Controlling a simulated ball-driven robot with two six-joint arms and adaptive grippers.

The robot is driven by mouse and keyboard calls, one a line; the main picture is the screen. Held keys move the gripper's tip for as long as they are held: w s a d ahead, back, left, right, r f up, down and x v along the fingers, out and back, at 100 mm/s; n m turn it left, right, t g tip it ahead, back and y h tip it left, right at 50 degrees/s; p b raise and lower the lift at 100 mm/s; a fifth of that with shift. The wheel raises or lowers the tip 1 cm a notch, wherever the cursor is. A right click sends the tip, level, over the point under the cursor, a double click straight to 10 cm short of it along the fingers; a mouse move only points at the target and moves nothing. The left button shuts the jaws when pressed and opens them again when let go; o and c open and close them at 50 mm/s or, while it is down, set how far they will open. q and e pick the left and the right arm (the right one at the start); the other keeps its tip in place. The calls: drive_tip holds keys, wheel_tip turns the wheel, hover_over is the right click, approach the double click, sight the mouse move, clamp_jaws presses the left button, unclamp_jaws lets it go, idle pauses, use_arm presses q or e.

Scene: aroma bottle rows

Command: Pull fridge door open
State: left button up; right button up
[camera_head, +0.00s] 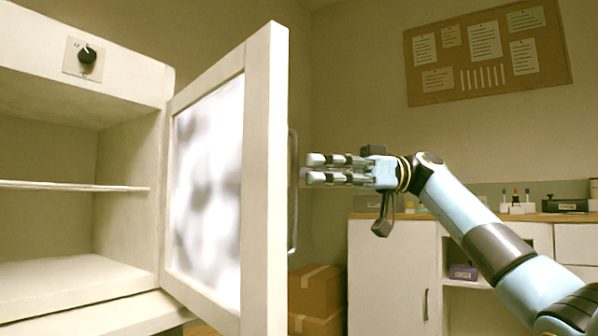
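The white fridge (130,170) stands at the left with its door (265,180) swung wide open toward me. The door has a pale, blurry glass panel (208,185) and a thin vertical metal handle (293,190) on its outer side. My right gripper (307,170) reaches in from the right, its fingertips just beside the handle at mid-height. Its two fingers lie close together, one above the other, with a narrow gap. I cannot tell whether they touch the handle. My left gripper is not in view.
Inside the fridge is a thin shelf (75,186), and the compartment looks empty. A black knob (86,55) is on the fridge's top front. Cardboard boxes (316,290) are stacked behind the door. A white cabinet (392,280) with a wooden top stands behind my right arm.

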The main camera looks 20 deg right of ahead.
drive_tip(key=d, duration=0.8)
drive_tip(key=shift+s+d, duration=0.25)
drive_tip(key=shift+d, duration=0.15)
